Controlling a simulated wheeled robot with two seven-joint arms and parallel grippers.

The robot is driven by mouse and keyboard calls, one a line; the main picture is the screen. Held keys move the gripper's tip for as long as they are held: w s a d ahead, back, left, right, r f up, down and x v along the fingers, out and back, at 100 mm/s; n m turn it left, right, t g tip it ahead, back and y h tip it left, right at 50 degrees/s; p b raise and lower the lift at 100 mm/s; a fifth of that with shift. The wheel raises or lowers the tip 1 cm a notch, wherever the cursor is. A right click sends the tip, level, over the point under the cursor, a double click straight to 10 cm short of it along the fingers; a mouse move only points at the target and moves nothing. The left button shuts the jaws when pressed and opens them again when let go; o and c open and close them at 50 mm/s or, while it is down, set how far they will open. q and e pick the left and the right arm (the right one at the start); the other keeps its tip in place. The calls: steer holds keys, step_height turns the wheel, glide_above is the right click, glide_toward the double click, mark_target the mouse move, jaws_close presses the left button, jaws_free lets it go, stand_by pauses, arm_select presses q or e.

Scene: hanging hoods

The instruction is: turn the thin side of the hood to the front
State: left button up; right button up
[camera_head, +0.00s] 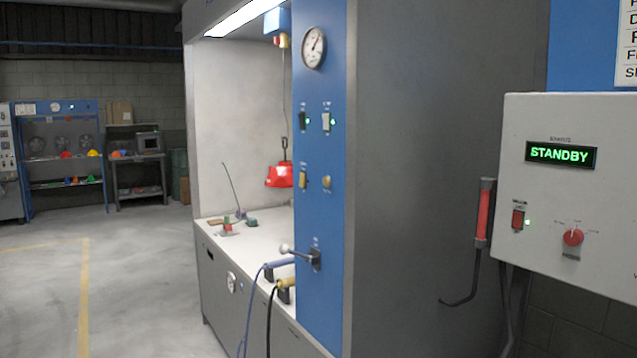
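A red hood-like piece (280,176) hangs in the booth, below a thin cable with a dark hook-like fitting (284,150). Its right part is hidden behind the blue control panel. From here I cannot tell which of its sides is thin or which way it faces. A yellow and red hoist part (281,41) shows above it, under a blue box (277,20). Neither of my grippers is in view.
The booth's white worktop (265,235) carries small tools. A grey control box (570,190) reading STANDBY stands at right. Open floor (130,270) lies left, with shelves behind.

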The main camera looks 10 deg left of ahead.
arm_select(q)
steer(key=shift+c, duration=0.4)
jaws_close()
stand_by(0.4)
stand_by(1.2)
